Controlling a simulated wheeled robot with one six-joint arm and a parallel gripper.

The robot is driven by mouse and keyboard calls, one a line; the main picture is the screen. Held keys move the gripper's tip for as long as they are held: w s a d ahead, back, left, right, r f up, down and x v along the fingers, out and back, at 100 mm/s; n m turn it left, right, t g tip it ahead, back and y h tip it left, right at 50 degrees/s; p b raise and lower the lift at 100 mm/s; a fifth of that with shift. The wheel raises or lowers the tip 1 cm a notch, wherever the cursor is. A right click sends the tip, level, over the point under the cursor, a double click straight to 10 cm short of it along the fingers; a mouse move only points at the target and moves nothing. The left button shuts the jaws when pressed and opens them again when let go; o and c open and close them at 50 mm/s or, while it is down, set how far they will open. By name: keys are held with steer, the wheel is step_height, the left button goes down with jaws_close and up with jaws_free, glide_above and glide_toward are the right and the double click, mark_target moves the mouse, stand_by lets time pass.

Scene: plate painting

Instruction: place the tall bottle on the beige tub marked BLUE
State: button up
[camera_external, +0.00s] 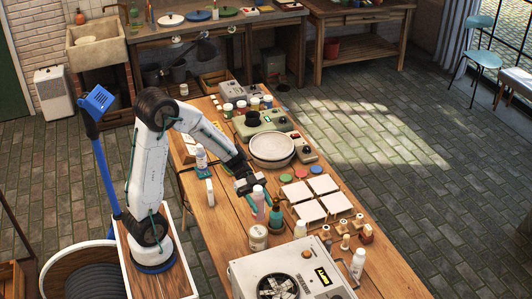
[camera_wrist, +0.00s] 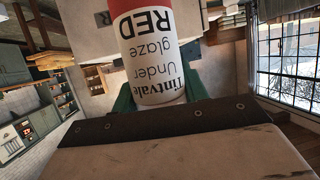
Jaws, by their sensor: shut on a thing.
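The tall bottle (camera_external: 258,196) has a white top and a pinkish body in the external view. My gripper (camera_external: 256,201) is shut on it, with teal fingers at its sides. In the wrist view, a bottle (camera_wrist: 155,60) between the teal fingers (camera_wrist: 158,98) has a red band and a white label reading "Tintvale Underglaze RED", upside down. A beige tub (camera_external: 258,238) stands on the table just in front of the held bottle; its lettering is too small to read, so I cannot tell whether it says BLUE. Whether the bottle's base touches the table is unclear.
White tiles (camera_external: 311,211) and small coloured discs lie right. A round wheel (camera_external: 271,148) and several jars stand farther back.

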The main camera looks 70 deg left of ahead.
mark_target(261, 219)
step_height(261, 219, down, 7)
steer(key=shift+s+f, duration=0.1)
steer(key=shift+f, duration=0.05)
steer(key=shift+f, duration=0.15)
steer(key=o, duration=1.2)
